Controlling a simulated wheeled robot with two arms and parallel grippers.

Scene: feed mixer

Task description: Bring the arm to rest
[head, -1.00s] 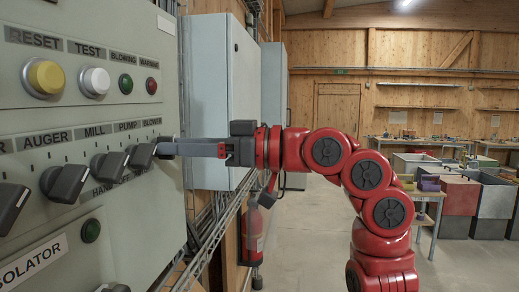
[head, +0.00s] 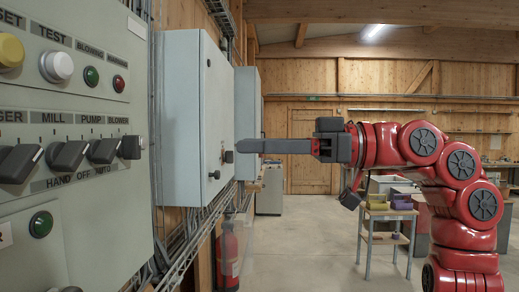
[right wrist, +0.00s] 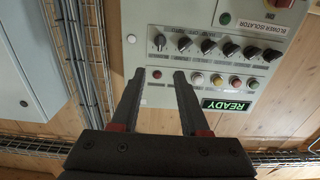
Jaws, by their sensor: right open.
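My right gripper (head: 240,146) reaches in from the right in the head view, seen edge-on, with its fingertips pointing left and clear of the control panel (head: 100,215). The right wrist view shows its two fingers (right wrist: 160,74) apart with nothing between them. The panel's row of black knobs ends at the blower knob (head: 130,147) on the right. In the wrist view the panel (right wrist: 205,62) appears upside down beyond the fingertips, with knobs, coloured buttons and a lit green READY sign (right wrist: 227,104). My left gripper is in neither view.
A grey wall cabinet (head: 180,115) stands right of the panel, behind my fingertips in the picture. A red fire extinguisher (head: 228,255) hangs below it. A small table (head: 388,213) with coloured bins stands behind my arm. The floor (head: 305,255) in the middle is open.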

